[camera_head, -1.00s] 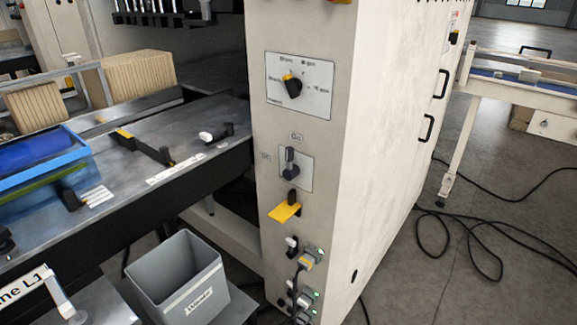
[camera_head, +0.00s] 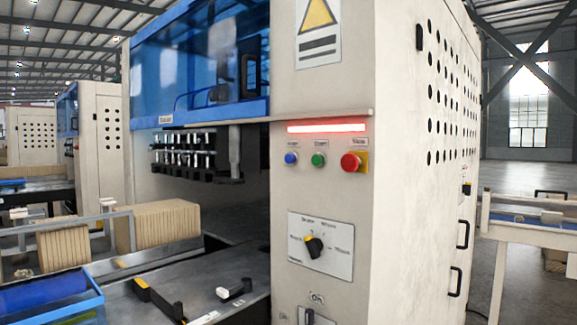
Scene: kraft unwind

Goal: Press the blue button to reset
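The blue button (camera_head: 291,158) is a small round button on the cream front panel of the machine (camera_head: 320,195). It is the leftmost of three buttons in a row. A green button (camera_head: 318,160) is in the middle and a larger red button (camera_head: 350,162) on a yellow plate is at the right. A red light bar (camera_head: 326,127) glows just above them. Neither of my grippers is in the view.
A rotary selector (camera_head: 314,246) with a black and yellow knob sits below the buttons. A worktable (camera_head: 205,285) with small black fixtures extends left of the panel. Stacked cardboard (camera_head: 158,226) and a blue bin (camera_head: 50,305) stand at left.

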